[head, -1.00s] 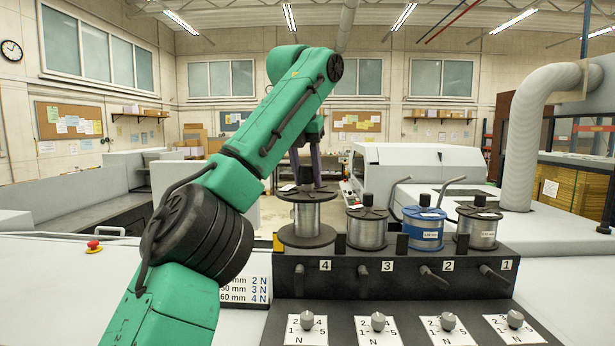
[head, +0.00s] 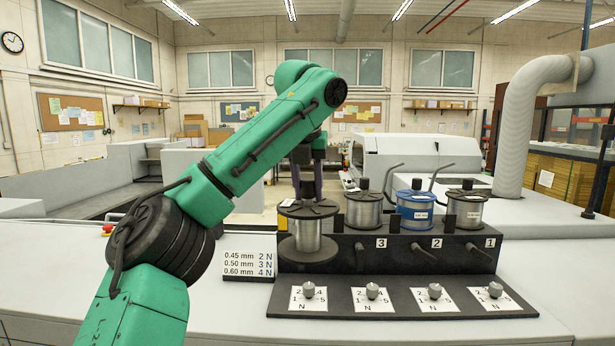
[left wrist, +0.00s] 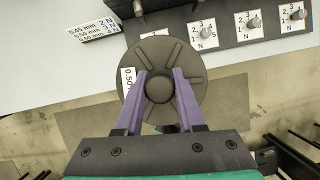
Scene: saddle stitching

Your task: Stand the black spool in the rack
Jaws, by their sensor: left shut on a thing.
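The black spool (head: 308,230), with black flanges and silver wire, hangs upright in my left gripper (head: 310,195). In the left wrist view its black top flange (left wrist: 188,52) carries a white label reading "0.50", and the gripper's purple fingers (left wrist: 159,90) are shut on its central hub. The black rack (head: 345,250) stands on the counter. The spool is held in front of the rack's left end, hiding the leftmost place, and is apart from the rack in the left wrist view. My right gripper is not in view.
A silver spool (head: 364,211), a blue spool (head: 415,210) and another silver spool (head: 466,210) stand in rack places 3, 2 and 1. Dial knobs (head: 372,291) line the front panel. A tension card (head: 248,265) is at left.

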